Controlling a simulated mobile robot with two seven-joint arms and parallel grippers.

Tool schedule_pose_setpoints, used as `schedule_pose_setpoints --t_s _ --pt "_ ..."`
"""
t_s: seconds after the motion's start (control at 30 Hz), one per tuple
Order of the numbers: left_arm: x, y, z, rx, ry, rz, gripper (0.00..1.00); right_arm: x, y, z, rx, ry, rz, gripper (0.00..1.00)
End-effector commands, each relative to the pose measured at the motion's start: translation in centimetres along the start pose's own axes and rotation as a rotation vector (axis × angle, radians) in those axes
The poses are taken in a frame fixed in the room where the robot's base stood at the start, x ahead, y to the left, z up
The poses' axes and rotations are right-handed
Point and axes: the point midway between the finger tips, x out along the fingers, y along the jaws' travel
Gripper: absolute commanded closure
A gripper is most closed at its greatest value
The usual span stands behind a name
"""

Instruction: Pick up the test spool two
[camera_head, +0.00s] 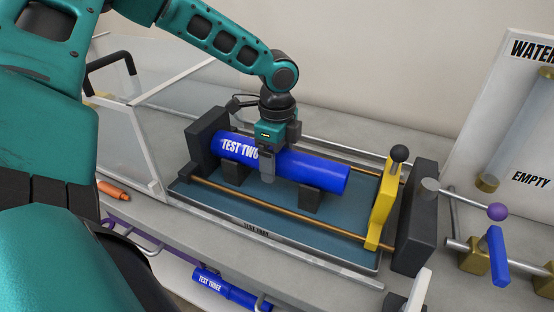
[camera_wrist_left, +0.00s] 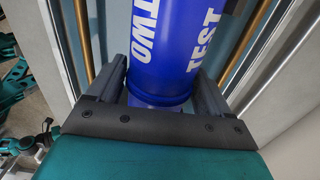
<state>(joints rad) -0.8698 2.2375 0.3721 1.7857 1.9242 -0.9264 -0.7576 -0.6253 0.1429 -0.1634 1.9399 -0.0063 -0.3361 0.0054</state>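Test spool two is a thick blue tube (camera_head: 318,172) lettered TEST TWO. It lies in dark cradle blocks over the blue-green test tray (camera_head: 345,235). My left gripper (camera_head: 267,172) points down over the spool, just right of its lettering, with one finger in front of it. In the left wrist view, the spool (camera_wrist_left: 170,45) runs between the two fingers (camera_wrist_left: 160,85), which lie close along both its sides. I cannot tell whether they press on it. My right gripper is not in view.
A yellow clamp lever (camera_head: 385,205) and dark end block (camera_head: 415,220) stand right of the spool; another dark block (camera_head: 207,140) is at its left end. Brass rods (camera_head: 290,213) flank it. A clear guard (camera_head: 130,140) is at left. A blue TEST THREE spool (camera_head: 228,289) lies below in front.

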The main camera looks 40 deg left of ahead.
Motion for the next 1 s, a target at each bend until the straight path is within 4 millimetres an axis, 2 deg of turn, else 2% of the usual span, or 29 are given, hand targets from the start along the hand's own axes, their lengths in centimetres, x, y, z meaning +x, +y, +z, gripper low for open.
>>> schedule_pose_setpoints --t_s 0.07,0.53,0.83,1.0 --pt "0.0 0.0 0.0 0.000 0.000 0.000 0.28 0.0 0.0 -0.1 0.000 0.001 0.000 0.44" --pt "0.0 0.0 0.0 -0.001 0.000 0.000 0.73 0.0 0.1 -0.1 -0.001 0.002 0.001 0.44" --pt "-0.3 -0.1 0.0 0.000 0.001 -0.002 0.74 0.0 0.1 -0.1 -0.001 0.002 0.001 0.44" --pt "-1.6 -0.1 -0.1 -0.001 0.003 -0.004 0.74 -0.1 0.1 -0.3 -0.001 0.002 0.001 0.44"
